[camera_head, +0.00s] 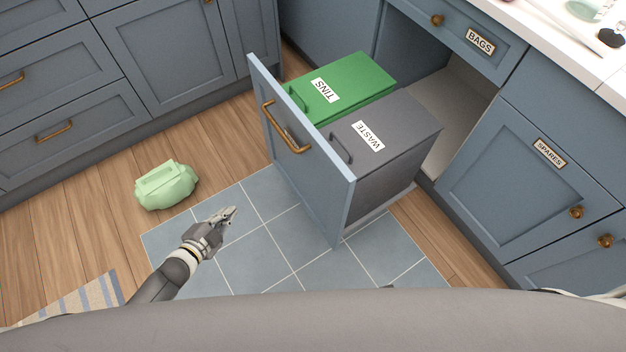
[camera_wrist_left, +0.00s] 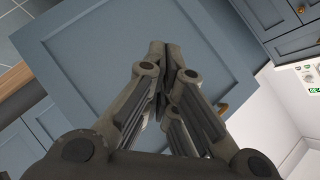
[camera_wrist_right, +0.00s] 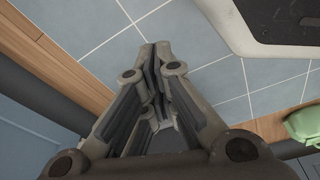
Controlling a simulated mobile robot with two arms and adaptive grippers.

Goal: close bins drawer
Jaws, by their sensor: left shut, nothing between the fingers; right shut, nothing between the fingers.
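The bins drawer is pulled out, its blue front (camera_head: 300,165) standing away from the cabinet with a brass handle (camera_head: 284,130). Behind the front sit a green bin (camera_head: 350,80) labelled TINS and a grey bin (camera_head: 400,135) labelled WASTE, both with lids down. My left gripper (camera_head: 230,213) is shut and empty, in front of the drawer front and apart from it. In the left wrist view its fingers (camera_wrist_left: 165,50) point toward a blue panel. My right gripper (camera_wrist_right: 157,50) is shut and empty over the tiled floor in the right wrist view; the head view does not show it.
A striped mat (camera_head: 90,300) is at the lower left. Cabinets marked BAGS (camera_head: 465,35) and SPARES (camera_head: 530,165) stand at the right. The blue tiles (camera_head: 310,250) before the drawer are clear.

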